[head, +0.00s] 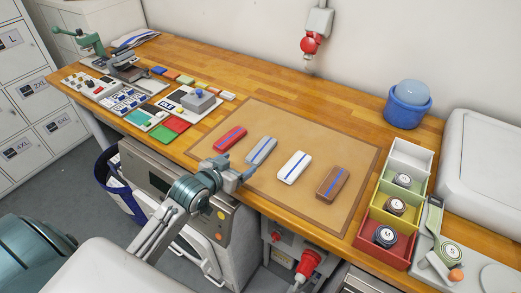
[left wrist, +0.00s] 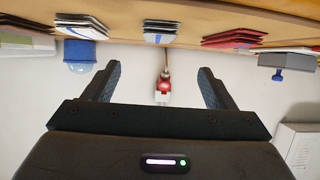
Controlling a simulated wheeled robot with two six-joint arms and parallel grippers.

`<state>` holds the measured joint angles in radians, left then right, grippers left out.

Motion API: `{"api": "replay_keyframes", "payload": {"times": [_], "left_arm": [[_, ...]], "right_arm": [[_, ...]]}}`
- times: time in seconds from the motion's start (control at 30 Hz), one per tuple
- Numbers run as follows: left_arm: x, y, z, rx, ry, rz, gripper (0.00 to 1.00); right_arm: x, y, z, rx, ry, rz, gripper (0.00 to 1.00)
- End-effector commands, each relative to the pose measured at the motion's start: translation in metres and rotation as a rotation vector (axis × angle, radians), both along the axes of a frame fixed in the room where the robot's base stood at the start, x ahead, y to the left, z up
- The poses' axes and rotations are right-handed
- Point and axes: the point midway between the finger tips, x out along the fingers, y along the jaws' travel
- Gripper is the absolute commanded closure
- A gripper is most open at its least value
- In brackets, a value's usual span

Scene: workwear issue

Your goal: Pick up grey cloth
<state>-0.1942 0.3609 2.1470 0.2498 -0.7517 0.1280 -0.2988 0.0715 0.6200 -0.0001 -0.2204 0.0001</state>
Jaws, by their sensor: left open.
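The grey cloth (head: 262,151) is a folded bar with a blue stripe, lying on the brown mat (head: 310,128) between a red cloth (head: 229,139) and a white cloth (head: 294,167). My left gripper (head: 246,174) is at the mat's front edge, just in front of the grey cloth and apart from it. In the left wrist view the picture is upside down; the grey cloth (left wrist: 160,28) shows at the top middle, ahead of the open, empty fingers (left wrist: 160,72). My right gripper is not in view.
A brown cloth (head: 332,183) lies on the mat's right part. Several stacked compartments (head: 409,158) with round items stand to the right, near a blue bucket (head: 407,108). Cards and a grey stamp block (head: 198,100) lie to the left. The mat's back part is bare.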

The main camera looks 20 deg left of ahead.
Motion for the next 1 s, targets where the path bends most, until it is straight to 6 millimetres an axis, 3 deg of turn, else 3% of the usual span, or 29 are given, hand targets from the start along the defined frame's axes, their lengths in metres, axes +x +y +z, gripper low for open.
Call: {"api": "replay_keyframes", "payload": {"times": [0.3,0.73,1.0], "left_arm": [[0.044,-0.004,-0.015,-0.005,-0.009,0.001,0.22],[0.077,-0.006,-0.037,-0.005,-0.006,0.001,0.22],[0.095,-0.008,-0.047,-0.003,-0.008,0.0,0.22]], "right_arm": [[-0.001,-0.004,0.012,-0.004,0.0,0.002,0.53],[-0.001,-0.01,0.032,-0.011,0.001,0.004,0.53],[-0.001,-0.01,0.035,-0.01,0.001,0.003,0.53]]}}
